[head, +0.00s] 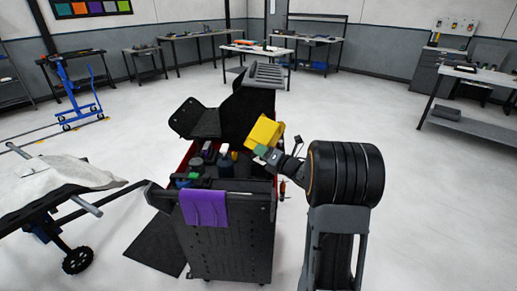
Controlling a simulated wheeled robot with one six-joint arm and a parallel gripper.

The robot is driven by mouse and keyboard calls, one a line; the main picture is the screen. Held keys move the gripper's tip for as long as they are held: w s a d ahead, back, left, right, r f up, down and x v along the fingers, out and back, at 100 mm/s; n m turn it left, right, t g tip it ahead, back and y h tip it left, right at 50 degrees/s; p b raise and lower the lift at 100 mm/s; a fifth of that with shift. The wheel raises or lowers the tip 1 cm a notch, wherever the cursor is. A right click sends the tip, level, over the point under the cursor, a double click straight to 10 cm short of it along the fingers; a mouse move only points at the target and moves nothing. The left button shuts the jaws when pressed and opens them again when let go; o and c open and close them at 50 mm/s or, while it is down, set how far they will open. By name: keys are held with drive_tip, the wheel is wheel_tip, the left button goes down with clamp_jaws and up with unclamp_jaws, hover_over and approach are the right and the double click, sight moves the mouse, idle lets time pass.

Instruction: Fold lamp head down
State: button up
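A yellow boxy thing (265,132), which looks like the lamp head, is tilted above the right side of the tool cart (228,238). My gripper (268,155) is at its lower right edge, close to it or touching; I cannot tell which. The fingers are too small and too overlapped to show whether they are open or shut. A small green patch shows beside the gripper. The lamp's hinge and any stand below it are hidden by the gripper and cart contents.
The cart holds several bottles and cans (207,155) in a red-edged tray. A purple cloth (204,207) hangs over its front. A covered wheeled stand (50,190) is at left, a blue wheeled stand (78,92) behind it. Benches line the walls. Floor right of my arm is clear.

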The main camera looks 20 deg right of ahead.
drive_tip(key=shift+x, duration=1.2)
drive_tip(key=shift+c, duration=0.5)
clamp_jaws()
